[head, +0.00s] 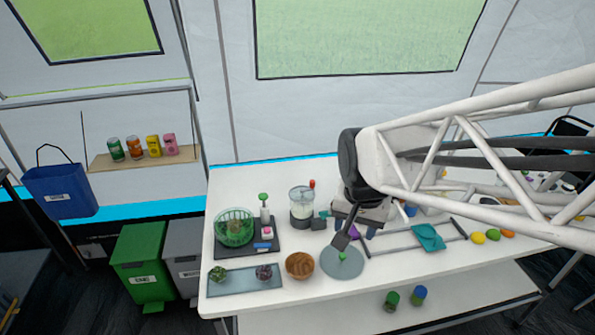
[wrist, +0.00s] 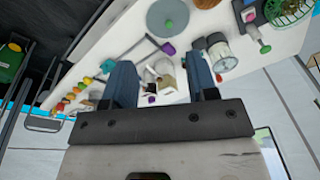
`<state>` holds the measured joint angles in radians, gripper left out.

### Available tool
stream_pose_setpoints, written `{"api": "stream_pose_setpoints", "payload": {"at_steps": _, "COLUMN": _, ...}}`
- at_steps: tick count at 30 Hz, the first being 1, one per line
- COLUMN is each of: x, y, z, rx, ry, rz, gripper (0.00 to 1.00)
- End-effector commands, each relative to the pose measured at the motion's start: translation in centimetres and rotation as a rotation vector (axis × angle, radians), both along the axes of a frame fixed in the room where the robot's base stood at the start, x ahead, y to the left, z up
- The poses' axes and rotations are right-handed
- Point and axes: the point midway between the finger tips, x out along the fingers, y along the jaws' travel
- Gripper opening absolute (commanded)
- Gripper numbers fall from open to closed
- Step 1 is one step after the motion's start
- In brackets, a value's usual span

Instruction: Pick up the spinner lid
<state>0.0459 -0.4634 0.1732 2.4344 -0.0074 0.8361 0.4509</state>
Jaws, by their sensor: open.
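The spinner lid (head: 331,268) is a round grey-blue disc with a green knob, lying flat near the front edge of the white table. It also shows in the wrist view (wrist: 160,25) at the top, beyond the fingertips. My gripper (head: 342,238) appears over the lid's back edge in the head view, near the knob. In the wrist view my gripper (wrist: 161,72) has its two blue fingers wide apart with nothing held between them. The gap above the lid is hard to judge. The green spinner basket (head: 234,228) stands on a dark tray at left.
A wooden bowl (head: 300,265) sits just left of the lid. A clear-jarred appliance (head: 302,201) stands behind it. A grey rail frame with a teal cloth (head: 428,237) lies to the right. A glass board (head: 244,279) with two dark round items is at front left.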

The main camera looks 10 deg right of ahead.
Motion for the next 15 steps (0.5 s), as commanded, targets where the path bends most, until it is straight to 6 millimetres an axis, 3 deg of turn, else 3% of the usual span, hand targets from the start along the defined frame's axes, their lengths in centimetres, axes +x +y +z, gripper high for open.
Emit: {"api": "stream_pose_setpoints", "payload": {"at_steps": 15, "x": 8.6, "y": -2.5, "z": -9.1, "rx": 0.070, "ry": 0.081, "rz": -0.566, "gripper": 0.53}}
